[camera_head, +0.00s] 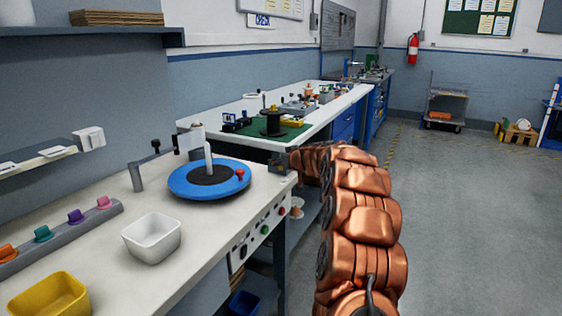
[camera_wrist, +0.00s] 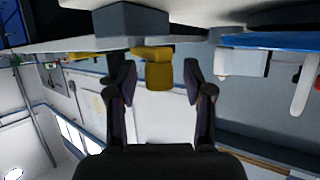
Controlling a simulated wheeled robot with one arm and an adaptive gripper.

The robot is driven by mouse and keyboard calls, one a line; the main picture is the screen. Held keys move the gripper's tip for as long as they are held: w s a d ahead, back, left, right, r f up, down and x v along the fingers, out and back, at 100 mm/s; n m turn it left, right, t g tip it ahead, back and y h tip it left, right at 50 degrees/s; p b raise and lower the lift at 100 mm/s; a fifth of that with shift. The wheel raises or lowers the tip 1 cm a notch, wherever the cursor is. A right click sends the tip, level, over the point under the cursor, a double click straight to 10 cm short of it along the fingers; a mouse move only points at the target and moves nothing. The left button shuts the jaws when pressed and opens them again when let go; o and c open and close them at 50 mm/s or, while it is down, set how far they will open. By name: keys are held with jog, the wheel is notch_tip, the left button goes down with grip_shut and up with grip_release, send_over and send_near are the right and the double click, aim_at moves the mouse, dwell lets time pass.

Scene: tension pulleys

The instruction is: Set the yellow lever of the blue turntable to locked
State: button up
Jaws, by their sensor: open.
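The blue turntable (camera_head: 178,184) sits on the white workbench, with a black centre, an upright white post and a red knob on its rim. Part of its blue edge shows at the upper right of the wrist view (camera_wrist: 275,41), which looks upside down. The yellow lever (camera_wrist: 158,73) shows in the wrist view beside a grey block; I cannot make it out in the head view. My gripper (camera_wrist: 155,78) is open, with the lever between its two dark fingers in the picture; contact cannot be told. In the head view my gripper (camera_head: 284,160) is at the bench's right edge, partly hidden.
A white bin (camera_head: 152,239), a yellow bin (camera_head: 50,300) and a rack of coloured knobs (camera_head: 60,235) stand on the near bench. A grey bracket arm (camera_head: 137,176) stands left of the turntable.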

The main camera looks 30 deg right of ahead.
grip_shut()
dwell(0.4)
jog(key=shift+d, duration=0.1)
